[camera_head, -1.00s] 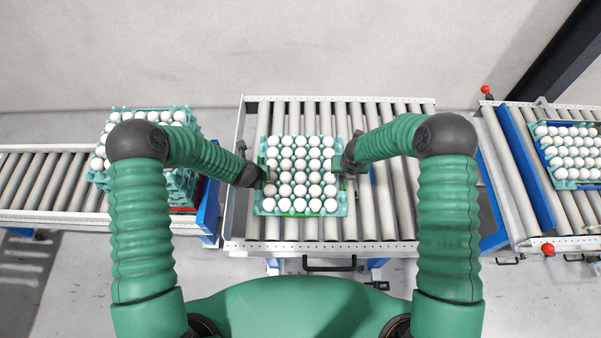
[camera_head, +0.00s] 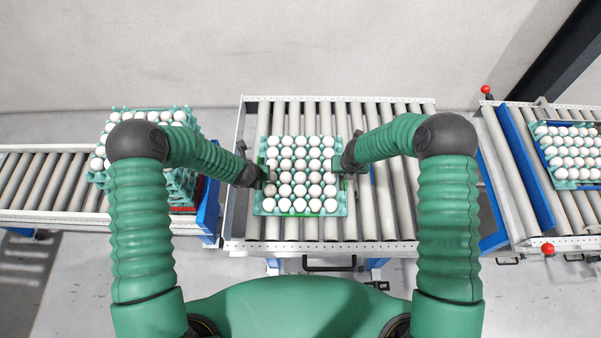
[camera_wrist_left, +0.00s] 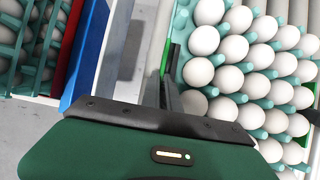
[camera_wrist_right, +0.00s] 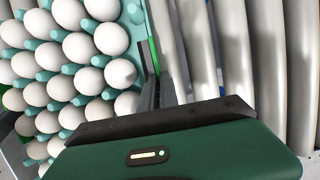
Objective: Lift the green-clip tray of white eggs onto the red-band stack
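The tray of white eggs (camera_head: 342,208) lies on the middle roller conveyor, with green strips showing at its edges. My left gripper (camera_head: 265,176) is at its left side and my right gripper (camera_head: 340,168) at its right side. In the left wrist view the fingers (camera_wrist_left: 165,80) are at the tray's edge; in the right wrist view the fingers (camera_wrist_right: 158,85) are at the opposite edge. I cannot tell whether either pair is closed on the rim. The stack of egg trays (camera_head: 183,186) stands on the left conveyor, with red showing low down; my left arm partly hides it.
The middle conveyor (camera_head: 395,215) has bare rollers on both sides of the tray. Blue end plates (camera_head: 208,205) stand between the left and middle conveyors. Another egg tray (camera_head: 566,184) is on the right conveyor. A wall closes off the back.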

